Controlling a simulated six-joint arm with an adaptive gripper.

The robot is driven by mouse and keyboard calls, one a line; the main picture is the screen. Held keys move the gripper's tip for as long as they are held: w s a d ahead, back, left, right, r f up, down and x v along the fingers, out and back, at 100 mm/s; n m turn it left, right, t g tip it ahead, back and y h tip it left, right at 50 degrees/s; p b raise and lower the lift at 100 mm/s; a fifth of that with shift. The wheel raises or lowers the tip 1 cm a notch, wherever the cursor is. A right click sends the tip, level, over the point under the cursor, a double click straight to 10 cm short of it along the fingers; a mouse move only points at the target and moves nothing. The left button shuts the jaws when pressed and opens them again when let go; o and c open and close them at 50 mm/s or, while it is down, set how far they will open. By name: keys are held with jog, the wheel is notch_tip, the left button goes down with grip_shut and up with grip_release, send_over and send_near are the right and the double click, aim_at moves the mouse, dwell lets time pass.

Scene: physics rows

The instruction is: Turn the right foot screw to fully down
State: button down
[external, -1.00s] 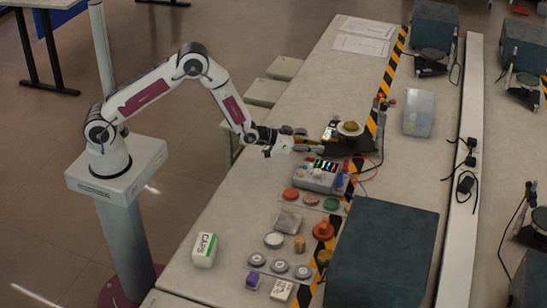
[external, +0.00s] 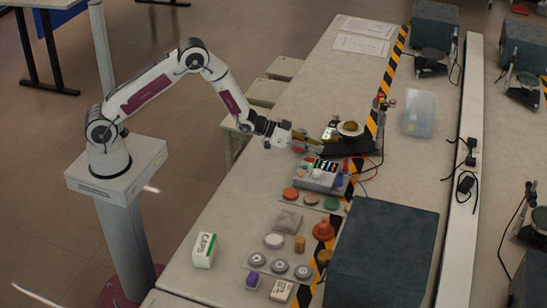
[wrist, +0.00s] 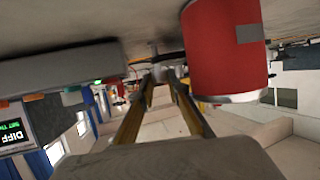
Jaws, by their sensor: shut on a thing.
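The black stand (external: 347,146) carries a pale dish with a brownish lump on the table. My gripper (external: 309,144) reaches level, low over the table, to the stand's left end. In the wrist view its two yellow-and-black fingers (wrist: 158,80) converge on a small greyish part at the stand, which I take for the right foot screw (wrist: 166,72). The fingers are shut on it. The screw is tiny and mostly hidden by the fingertips, so its height cannot be read. It cannot be made out in the external view.
A red cylinder (wrist: 225,50) looms close beside the fingers in the wrist view. A control box (external: 320,174) with coloured lights stands just in front of the gripper. A clear bin (external: 419,112) and dark block (external: 383,255) stand farther right.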

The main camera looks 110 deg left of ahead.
dwell(0.3)
jog(key=c, duration=1.9)
grip_release()
jog(key=shift+f, duration=0.1)
jog(key=shift+d+n+g+y, duration=0.2)
jog(key=shift+n+g+y, duration=0.2)
jog(key=shift+n+y, duration=0.45)
jog(key=shift+w+d+n+g+y, duration=0.1)
jog(key=shift+n+g+y, duration=0.2)
jog(key=shift+n+y, duration=0.3)
jog(key=shift+w+d+n+g+y, duration=0.1)
jog(key=shift+n+g+y, duration=0.2)
jog(key=shift+n+y, duration=0.2)
jog(key=shift+w+d+n+g+y, duration=0.1)
jog(key=shift+w+n+g+y, duration=0.1)
jog(key=shift+n+g+y, duration=1.05)
jog(key=shift+w+d+n+g+y, duration=0.1)
jog(key=shift+w+n+g+y, duration=0.05)
jog(key=shift+n+g+y, duration=1)
